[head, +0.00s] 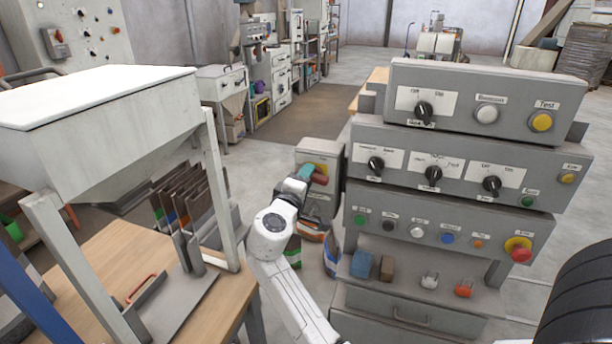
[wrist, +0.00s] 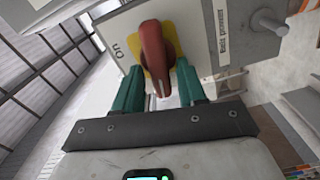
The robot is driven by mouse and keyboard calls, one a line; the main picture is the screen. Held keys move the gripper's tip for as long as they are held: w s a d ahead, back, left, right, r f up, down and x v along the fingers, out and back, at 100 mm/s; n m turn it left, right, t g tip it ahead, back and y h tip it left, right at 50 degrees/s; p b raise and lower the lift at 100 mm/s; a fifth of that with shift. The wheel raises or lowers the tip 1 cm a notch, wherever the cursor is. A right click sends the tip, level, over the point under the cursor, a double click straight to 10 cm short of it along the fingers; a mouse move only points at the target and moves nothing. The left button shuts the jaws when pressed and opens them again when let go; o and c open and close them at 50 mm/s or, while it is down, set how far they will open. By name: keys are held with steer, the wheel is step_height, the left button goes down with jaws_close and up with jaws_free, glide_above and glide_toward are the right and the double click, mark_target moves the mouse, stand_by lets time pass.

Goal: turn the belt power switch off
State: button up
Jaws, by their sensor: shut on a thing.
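The belt power switch is a red rotary handle (wrist: 152,45) on a yellow plate (wrist: 171,34), on the face of a grey box. In the wrist view its handle points down the picture, tilted slightly. A partly legible mark stands left of the plate, and small lettering runs along the box's right side. My gripper (wrist: 160,84) has green fingers, one on each side of the handle's lower end, and is shut on it. In the head view my gripper (head: 306,172) is at the grey switch box (head: 318,150); the fingers and wrist hide part of the switch there.
A large grey control console (head: 450,190) with many knobs and buttons stands close to the right of the switch box. A hopper (head: 100,115) on legs and a wooden table (head: 225,300) are at the left. Filled bags lie below my gripper.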

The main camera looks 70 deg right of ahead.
steer(key=shift+w+f+n+p, duration=0.15)
steer(key=shift+n+p, duration=0.15)
steer(key=shift+n, duration=0.8)
steer(key=o, duration=0.7)
steer(key=shift+a, duration=0.1)
steer(key=s+a+b, duration=0.1)
steer(key=a+b, duration=0.1)
steer(key=a, duration=0.8)
steer(key=shift+a, duration=0.35)
